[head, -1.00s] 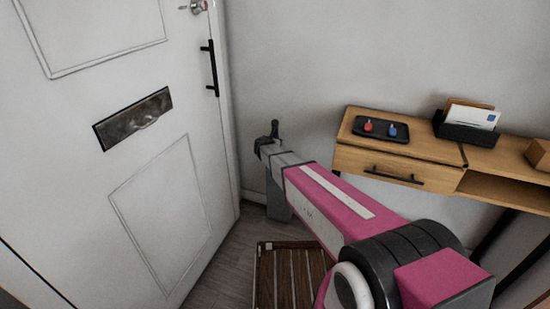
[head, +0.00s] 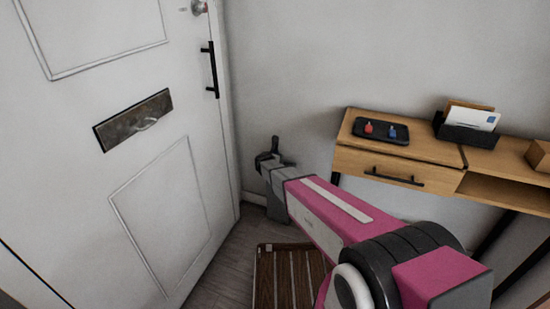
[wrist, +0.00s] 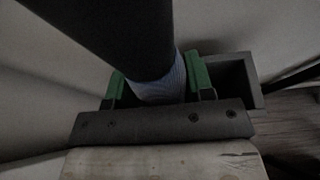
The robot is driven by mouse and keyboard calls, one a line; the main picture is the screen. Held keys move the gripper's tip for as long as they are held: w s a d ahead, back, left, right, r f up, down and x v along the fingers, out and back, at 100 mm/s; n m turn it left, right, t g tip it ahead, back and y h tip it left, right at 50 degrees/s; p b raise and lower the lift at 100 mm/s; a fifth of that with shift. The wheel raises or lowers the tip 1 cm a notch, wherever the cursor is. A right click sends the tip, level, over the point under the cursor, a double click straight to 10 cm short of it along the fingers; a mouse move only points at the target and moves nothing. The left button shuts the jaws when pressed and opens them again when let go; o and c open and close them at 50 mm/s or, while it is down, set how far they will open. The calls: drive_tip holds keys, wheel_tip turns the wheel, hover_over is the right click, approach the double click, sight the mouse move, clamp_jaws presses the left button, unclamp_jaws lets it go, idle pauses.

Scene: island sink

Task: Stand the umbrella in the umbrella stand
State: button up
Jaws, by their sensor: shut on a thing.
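The umbrella is a thick dark shaft (wrist: 125,35) with a blue-grey striped part in the wrist view. My gripper (wrist: 158,85) is shut on it, with green pads on both sides of the striped part. In the head view my gripper (head: 269,163) is seen from behind, and a small dark upright piece, probably the umbrella's top, shows above it. A grey box-like thing, apparently the umbrella stand (wrist: 238,75), is just beyond the pads in the wrist view. It also seems to show below the gripper in the head view (head: 277,208). The umbrella's lower end is hidden.
A white door (head: 110,130) is at left. A wooden console table (head: 395,163) at right holds a black tray (head: 381,131) and a letter holder (head: 468,133). A slatted wooden mat (head: 290,275) lies on the floor. The wall is close behind my gripper.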

drive_tip(key=shift+f, duration=0.1)
drive_tip(key=o, duration=1.1)
drive_tip(key=v, duration=1.2)
drive_tip(key=shift+s+a, duration=0.1)
